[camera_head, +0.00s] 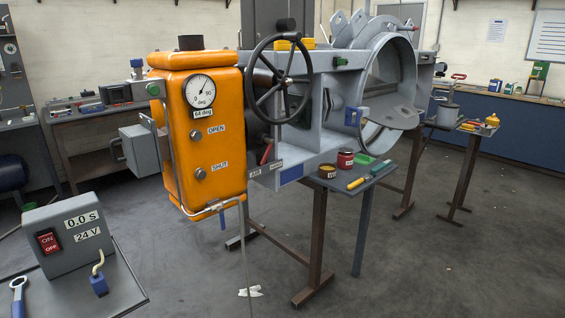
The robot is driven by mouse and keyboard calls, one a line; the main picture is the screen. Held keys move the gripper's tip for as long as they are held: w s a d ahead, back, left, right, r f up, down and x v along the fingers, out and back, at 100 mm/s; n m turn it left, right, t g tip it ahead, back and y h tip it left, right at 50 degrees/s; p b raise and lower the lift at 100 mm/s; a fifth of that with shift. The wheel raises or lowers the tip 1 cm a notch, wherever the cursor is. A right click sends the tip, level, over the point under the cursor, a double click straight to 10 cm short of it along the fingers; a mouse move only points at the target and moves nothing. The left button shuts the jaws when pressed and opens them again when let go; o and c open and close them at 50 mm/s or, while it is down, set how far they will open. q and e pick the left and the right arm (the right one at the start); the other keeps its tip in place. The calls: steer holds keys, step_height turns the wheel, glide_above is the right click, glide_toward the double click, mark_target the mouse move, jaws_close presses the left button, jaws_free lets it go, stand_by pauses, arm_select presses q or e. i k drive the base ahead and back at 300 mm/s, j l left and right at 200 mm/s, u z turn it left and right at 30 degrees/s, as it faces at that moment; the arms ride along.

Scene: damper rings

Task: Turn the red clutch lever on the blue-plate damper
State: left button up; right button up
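A grey damper (341,88) with a large round opening stands on a brown steel frame in the middle of the view. A small blue plate (291,175) is on its lower front edge. A small red lever (267,152) shows low behind the orange actuator box (208,135), just above a white label (265,169) too small to read surely. The lever's lower end and pivot are partly hidden. A black handwheel (284,83) is above it. Neither of my grippers is in view.
A grey power box (68,236) with a red switch stands on a tray at the lower left. Red and dark tins (345,160) and hand tools sit on a shelf below the opening. A pipe (247,250) runs down to the floor. The front right floor is clear.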

mark_target(271, 142)
steer(key=i+l+u, duration=0.1)
steer(key=l, duration=0.25)
steer(key=i+l+u, duration=0.1)
steer(key=i+l, duration=0.4)
steer(key=l, duration=0.2)
steer(key=i+l+u, duration=0.15)
steer(key=l, duration=0.25)
steer(key=i+l+u, duration=0.1)
steer(key=i+l, duration=0.15)
steer(key=l, duration=0.15)
steer(key=i+l+u, duration=0.1)
steer(key=l, duration=0.3)
steer(key=i+l+u, duration=0.1)
steer(key=l, duration=0.3)
steer(key=i+l+u, duration=0.1)
steer(key=i+l, duration=0.15)
steer(key=l, duration=0.2)
